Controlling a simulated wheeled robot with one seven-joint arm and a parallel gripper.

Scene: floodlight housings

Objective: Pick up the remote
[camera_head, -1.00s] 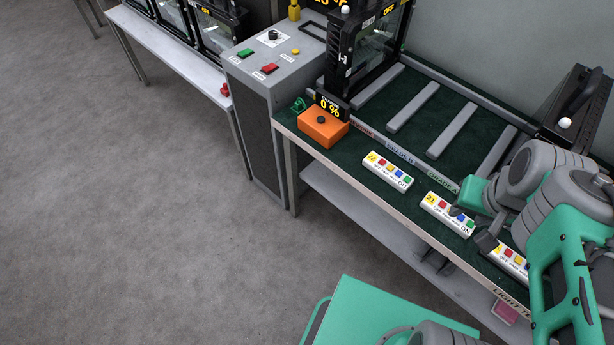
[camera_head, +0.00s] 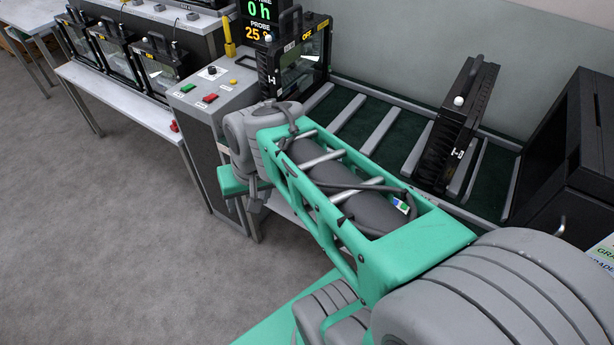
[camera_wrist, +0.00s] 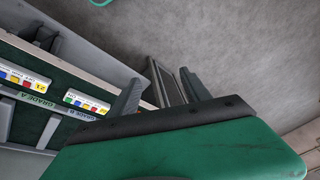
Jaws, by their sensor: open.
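In the wrist view, a white remote (camera_wrist: 87,101) with coloured buttons lies on the dark green bench top, left of my fingers. A second white remote (camera_wrist: 22,77), marked 21, lies farther left near the grade A label. My gripper (camera_wrist: 161,75) is open and empty. Its fingers reach past the bench's edge, with floor behind them, apart from both remotes. In the head view my gripper (camera_head: 256,197) hangs at the bench's front left corner, beside the control cabinet.
A grey control cabinet (camera_head: 205,105) with buttons stands left of the bench. A black floodlight housing (camera_head: 457,125) stands upright on the slatted bench, with a large black box (camera_head: 570,150) to its right. More housings (camera_head: 157,65) stand on the left table. Floor at left is clear.

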